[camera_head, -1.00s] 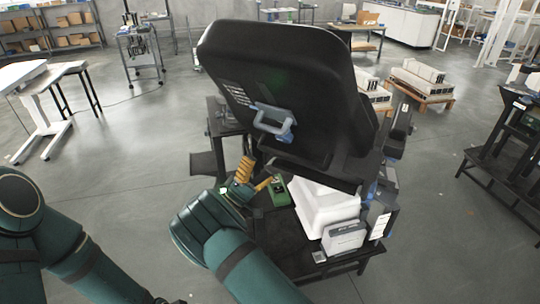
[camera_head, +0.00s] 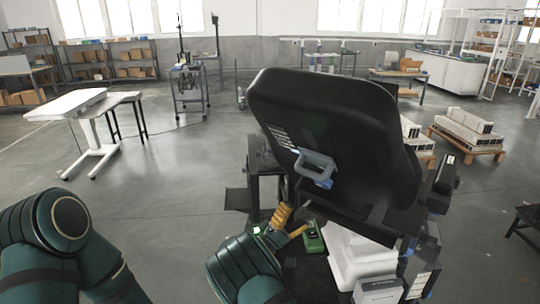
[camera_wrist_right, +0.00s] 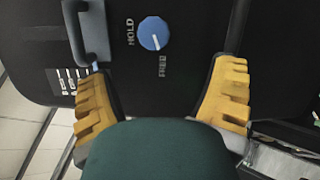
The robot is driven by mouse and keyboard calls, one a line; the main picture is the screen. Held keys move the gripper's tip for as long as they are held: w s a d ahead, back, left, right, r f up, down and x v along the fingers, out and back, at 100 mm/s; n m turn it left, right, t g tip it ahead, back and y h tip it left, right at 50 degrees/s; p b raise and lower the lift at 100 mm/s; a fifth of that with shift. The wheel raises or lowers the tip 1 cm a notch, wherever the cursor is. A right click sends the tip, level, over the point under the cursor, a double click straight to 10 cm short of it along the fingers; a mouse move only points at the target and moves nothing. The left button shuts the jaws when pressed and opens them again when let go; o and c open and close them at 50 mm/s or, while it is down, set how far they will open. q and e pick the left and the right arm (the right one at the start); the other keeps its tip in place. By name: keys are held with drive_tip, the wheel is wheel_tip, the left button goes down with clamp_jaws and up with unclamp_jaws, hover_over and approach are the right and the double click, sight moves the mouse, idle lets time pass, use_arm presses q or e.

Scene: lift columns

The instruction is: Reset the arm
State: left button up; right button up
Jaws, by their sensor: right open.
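My right gripper (camera_head: 292,224) has orange fingers and is at the lower edge of a large black seat-back-shaped panel (camera_head: 330,130). In the right wrist view the right gripper (camera_wrist_right: 165,95) is open, its fingers spread wide with nothing between them. Past the fingers, the black panel (camera_wrist_right: 190,65) carries a blue knob (camera_wrist_right: 153,33) with the word HOLD beside it, and a grey handle (camera_wrist_right: 92,30). The handle (camera_head: 316,164) also shows in the head view. My left arm (camera_head: 60,240) is at the lower left; its gripper is out of view.
A white block (camera_head: 350,255), a green item (camera_head: 313,237) and a grey box (camera_head: 378,291) are below the panel. A white table (camera_head: 66,104) stands at the left. Pallets with white blocks (camera_head: 466,130) are at the right. The floor at left centre is clear.

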drive_tip(key=s+d+f+y, duration=0.1)
drive_tip(key=d+f+y, duration=0.45)
drive_tip(key=f, duration=0.35)
drive_tip(key=d+f+y, duration=0.4)
drive_tip(key=f+y, duration=0.3)
drive_tip(key=f, duration=0.2)
drive_tip(key=s+a+f+m+g+y, duration=0.45)
drive_tip(key=s+f+y, duration=0.3)
drive_tip(key=s, duration=0.35)
drive_tip(key=s+a+r+m+g+y, duration=0.1)
drive_tip(key=s+a+m+g+y, duration=0.2)
drive_tip(key=s, duration=1.4)
drive_tip(key=a+g+y, duration=0.2)
drive_tip(key=a+g, duration=0.1)
drive_tip(key=shift+s+a, duration=0.35)
